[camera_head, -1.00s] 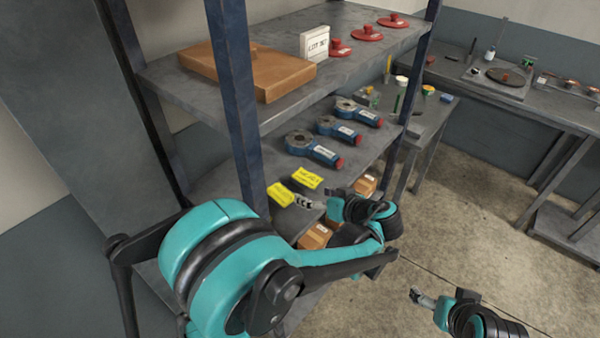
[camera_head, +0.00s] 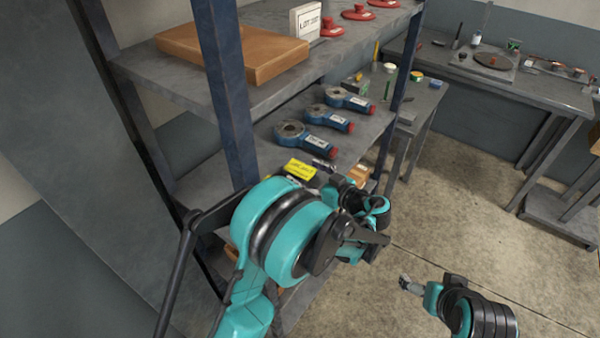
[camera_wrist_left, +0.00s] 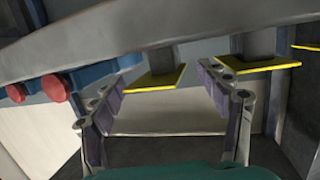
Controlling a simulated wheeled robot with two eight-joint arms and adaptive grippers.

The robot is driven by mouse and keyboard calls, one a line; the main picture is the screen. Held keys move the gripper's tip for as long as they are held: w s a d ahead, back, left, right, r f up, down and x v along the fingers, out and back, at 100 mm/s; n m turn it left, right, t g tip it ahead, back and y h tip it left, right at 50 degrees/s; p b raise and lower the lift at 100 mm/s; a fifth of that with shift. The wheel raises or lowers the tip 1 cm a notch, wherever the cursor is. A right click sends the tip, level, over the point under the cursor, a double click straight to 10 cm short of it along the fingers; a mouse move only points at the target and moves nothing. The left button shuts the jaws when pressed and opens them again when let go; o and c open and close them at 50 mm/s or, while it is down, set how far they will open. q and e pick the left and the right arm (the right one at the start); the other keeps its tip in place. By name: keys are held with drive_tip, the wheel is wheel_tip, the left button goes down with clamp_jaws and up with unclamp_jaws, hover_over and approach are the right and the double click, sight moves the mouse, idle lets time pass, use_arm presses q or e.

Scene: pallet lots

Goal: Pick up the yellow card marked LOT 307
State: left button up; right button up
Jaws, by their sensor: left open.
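A yellow card (camera_head: 300,169) lies at the front of the middle shelf in the head view, its print too small to read. My left gripper (camera_head: 323,166) is beside it at the shelf edge, partly hidden by its own arm. In the left wrist view, my left gripper (camera_wrist_left: 160,92) is open and empty. One yellow card (camera_wrist_left: 153,78) shows between its fingers, apart from them; a second card (camera_wrist_left: 257,66) is beyond the right finger. A third card (camera_wrist_left: 306,47) is at the right edge. My right gripper (camera_head: 408,285) is low over the floor; its jaws are too small to judge.
Several blue tools (camera_head: 306,138) with red ends lie on the middle shelf behind the cards. The upper shelf holds a brown board (camera_head: 270,58), a white lot sign (camera_head: 305,20) and red lidded pieces (camera_head: 355,13). A blue post (camera_head: 224,90) stands close to my left arm.

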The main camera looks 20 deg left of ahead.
use_arm(q)
drive_tip(key=shift+a, duration=0.1)
drive_tip(key=shift+c, duration=0.2)
drive_tip(key=c, duration=0.9)
drive_tip(key=shift+r, duration=0.1)
